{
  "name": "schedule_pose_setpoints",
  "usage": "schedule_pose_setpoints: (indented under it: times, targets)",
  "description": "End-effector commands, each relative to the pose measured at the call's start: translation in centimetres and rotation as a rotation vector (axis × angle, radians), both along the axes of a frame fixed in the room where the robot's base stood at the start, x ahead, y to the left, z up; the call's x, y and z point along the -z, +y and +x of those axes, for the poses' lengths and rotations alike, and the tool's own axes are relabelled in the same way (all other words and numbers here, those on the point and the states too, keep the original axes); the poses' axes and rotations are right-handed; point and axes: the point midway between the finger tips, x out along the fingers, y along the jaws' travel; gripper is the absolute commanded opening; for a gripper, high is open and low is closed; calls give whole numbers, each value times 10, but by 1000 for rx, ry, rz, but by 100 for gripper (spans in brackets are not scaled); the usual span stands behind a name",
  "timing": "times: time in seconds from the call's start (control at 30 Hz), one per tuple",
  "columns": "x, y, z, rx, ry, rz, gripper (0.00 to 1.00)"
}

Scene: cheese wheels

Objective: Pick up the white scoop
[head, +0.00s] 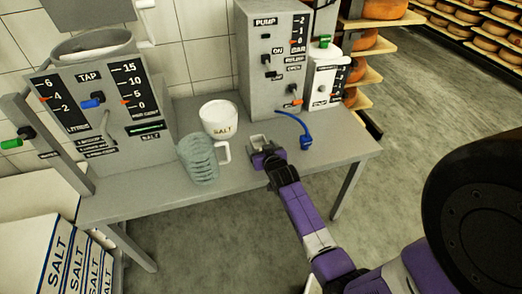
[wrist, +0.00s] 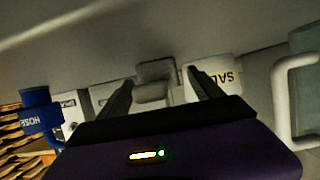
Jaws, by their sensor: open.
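The white scoop (head: 259,141) is a small pale piece with a hollow top on the grey table, just beyond my gripper (head: 268,160) in the head view. In the wrist view the scoop (wrist: 155,72) shows greyish between the two dark fingers of my gripper (wrist: 160,82). The fingers are spread apart and I see no finger closed on it. Whether either finger touches it I cannot tell. Part of the scoop is hidden by my gripper in the head view.
A white SALT pot (head: 218,118) and a clear ribbed jug (head: 198,160) with a white handle stand left of the scoop. A blue hose end (head: 305,142) lies to its right. The pump box (head: 272,65) stands behind. The table's front edge is near.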

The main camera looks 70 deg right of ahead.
Motion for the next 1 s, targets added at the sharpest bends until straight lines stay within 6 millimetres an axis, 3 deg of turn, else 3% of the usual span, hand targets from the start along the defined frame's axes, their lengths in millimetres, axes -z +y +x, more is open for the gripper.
schedule_pose_setpoints:
  times: [0.2,0.53,0.83,1.0]
  targets:
    - [0,0,0,0,0,0,74]
    - [0,0,0,0,0,0,10]
    - [-3,0,0,0,-1,-1,10]
    - [-17,-1,0,1,-2,-2,10]
